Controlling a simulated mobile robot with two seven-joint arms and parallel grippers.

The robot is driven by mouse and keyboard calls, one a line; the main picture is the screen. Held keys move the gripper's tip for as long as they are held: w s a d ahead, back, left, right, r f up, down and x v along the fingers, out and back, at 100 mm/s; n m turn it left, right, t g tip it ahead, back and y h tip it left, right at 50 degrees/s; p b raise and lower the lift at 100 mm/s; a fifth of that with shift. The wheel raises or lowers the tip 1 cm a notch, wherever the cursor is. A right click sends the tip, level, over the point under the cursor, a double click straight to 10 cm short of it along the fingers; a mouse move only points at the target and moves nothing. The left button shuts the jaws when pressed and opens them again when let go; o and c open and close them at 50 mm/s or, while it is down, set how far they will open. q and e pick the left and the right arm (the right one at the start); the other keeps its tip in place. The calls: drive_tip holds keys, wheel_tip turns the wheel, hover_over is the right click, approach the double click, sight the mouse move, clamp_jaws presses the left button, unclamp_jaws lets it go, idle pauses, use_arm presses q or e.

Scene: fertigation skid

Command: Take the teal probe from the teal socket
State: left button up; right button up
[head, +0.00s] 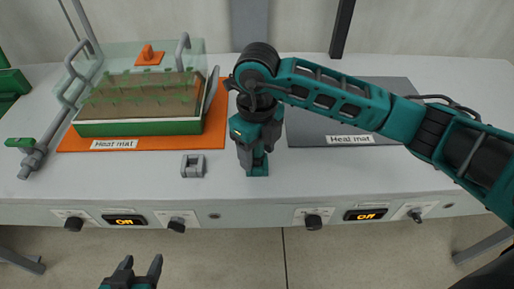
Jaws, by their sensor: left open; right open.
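My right gripper (253,156) points down at the middle of the bench, directly above a small teal block (259,170) that looks like the teal socket. Its fingers are open. The gripper and arm cover most of the block, and I cannot make out the teal probe; it may be hidden behind the fingers. I cannot tell whether the fingers touch anything. My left gripper (138,268) is open and empty, low in the head view, in front of the bench.
A grey socket-like holder (193,166) stands left of my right gripper. A clear-lidded planter (140,100) sits on an orange heat mat (215,130). A dark grey heat mat (310,128) lies right, under my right arm. Knobs and displays line the bench front (250,212).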

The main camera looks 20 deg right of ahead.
drive_tip(key=shift+f, duration=0.15)
drive_tip(key=c, duration=1)
drive_tip(key=shift+c, duration=0.2)
